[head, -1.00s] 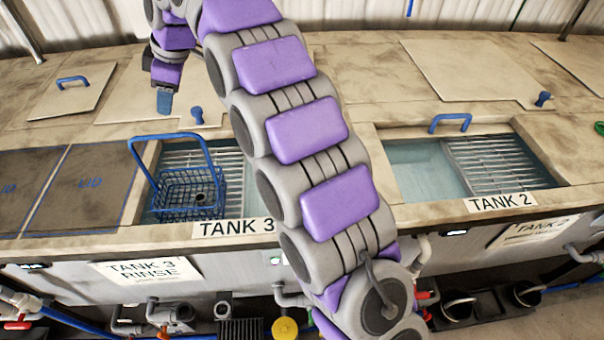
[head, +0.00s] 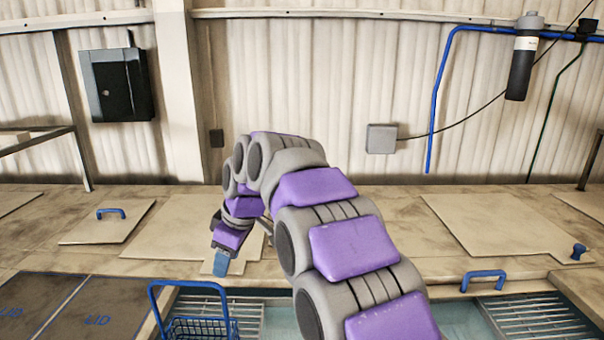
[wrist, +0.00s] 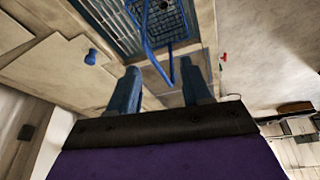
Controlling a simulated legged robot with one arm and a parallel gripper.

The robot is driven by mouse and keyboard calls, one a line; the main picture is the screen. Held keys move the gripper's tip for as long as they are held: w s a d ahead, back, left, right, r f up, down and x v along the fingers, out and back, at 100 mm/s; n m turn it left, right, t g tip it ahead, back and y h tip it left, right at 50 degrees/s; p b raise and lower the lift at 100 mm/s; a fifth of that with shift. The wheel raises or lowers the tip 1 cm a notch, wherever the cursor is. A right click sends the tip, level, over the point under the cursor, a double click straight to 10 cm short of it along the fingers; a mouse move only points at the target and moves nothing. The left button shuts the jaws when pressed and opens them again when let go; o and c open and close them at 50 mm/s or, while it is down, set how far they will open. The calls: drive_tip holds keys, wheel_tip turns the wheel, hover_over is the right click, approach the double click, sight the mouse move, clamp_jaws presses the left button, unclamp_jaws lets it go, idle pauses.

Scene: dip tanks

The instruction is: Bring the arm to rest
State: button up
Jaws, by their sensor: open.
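My arm, with purple pads, reaches forward over the tank bench. My gripper (head: 221,264) hangs from its end, blue fingers pointing down, above the bench top behind the left tank opening. In the wrist view my gripper (wrist: 160,76) has its two blue fingers apart, with nothing held between them. The blue wire basket (head: 198,328) sits in the left tank opening with its handle upright. It also shows in the wrist view (wrist: 166,20), beyond the fingertips and apart from them. The basket's lower part is cut off in the head view.
Dark lids (head: 45,305) cover the tank at left. A pale lid with a blue handle (head: 107,214) lies behind them. The right tank opening (head: 530,318) has a grating. A black box (head: 117,85) and a grey box (head: 381,139) hang on the wall.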

drive_tip(key=s+d+f+m+h+b, duration=0.1)
drive_tip(key=s+d+f+m, duration=0.15)
drive_tip(key=d, duration=0.25)
drive_tip(key=s+d+f+m+b, duration=0.1)
drive_tip(key=s+d+m, duration=0.1)
drive_tip(key=s+d, duration=0.25)
drive_tip(key=s+d+f+m+g+h+b, duration=0.1)
drive_tip(key=s+d+f+m, duration=0.2)
drive_tip(key=s+d+f, duration=0.3)
drive_tip(key=s+d+f+m+g+h+b, duration=0.1)
drive_tip(key=s+d+f+m, duration=0.3)
drive_tip(key=s, duration=1)
drive_tip(key=s+d+f+m+g+b, duration=0.1)
drive_tip(key=s+d+f+m, duration=0.3)
drive_tip(key=s+d+f, duration=0.4)
drive_tip(key=shift+s+d+h+b, duration=0.4)
drive_tip(key=shift+s+d+b, duration=0.3)
drive_tip(key=shift+s+d, duration=0.35)
drive_tip(key=shift+a+r, duration=0.1)
drive_tip(key=shift+c, duration=0.2)
